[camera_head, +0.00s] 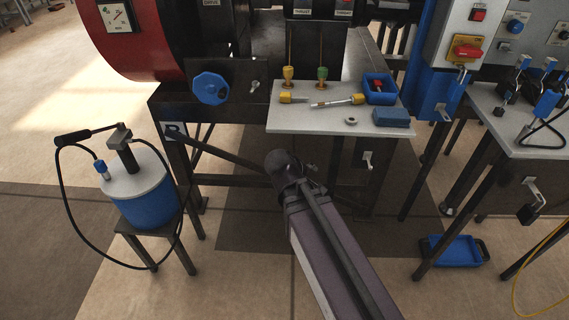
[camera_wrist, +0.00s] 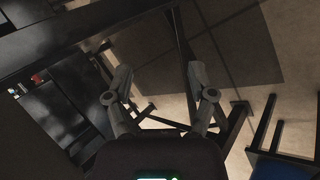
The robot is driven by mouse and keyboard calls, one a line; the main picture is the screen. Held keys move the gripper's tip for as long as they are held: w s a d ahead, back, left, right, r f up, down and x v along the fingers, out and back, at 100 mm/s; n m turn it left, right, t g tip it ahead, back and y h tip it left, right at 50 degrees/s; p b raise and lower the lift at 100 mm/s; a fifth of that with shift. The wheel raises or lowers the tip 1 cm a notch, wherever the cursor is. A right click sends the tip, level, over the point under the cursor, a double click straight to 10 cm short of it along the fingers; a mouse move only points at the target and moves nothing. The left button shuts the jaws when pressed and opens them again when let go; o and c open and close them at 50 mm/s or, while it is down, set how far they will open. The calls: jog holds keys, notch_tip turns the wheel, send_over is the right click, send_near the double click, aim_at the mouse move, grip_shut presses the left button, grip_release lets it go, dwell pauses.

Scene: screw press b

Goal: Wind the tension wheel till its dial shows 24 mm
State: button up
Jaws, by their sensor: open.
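A blue lobed hand wheel (camera_head: 211,88) sits on a dark panel on the press frame in the head view, left of the shelf. It looks like the tension wheel. A white-faced dial (camera_head: 117,18) with a red needle is set in the red housing at the upper left; its reading is too small to tell. My gripper (camera_wrist: 159,76) is open and empty in the wrist view, fingers wide apart over dark frame bars and floor. In the head view my arm reaches up from the bottom to below the shelf, apart from the wheel. I cannot make out my fingers there.
A blue pump drum (camera_head: 145,196) with a black hose stands on a stool at left. A blue tray (camera_head: 455,250) lies on the floor.

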jog(key=s+d+f+m+g+y, duration=0.4)
jog(key=s+d+m+g+y, duration=0.1)
jog(key=s+d+m, duration=0.2)
jog(key=shift+d+f+m+g+y, duration=0.25)
jog(key=shift+d+m, duration=0.25)
jog(key=shift+m, duration=0.5)
jog(key=shift+c, duration=1)
jog(key=shift+a, duration=0.1)
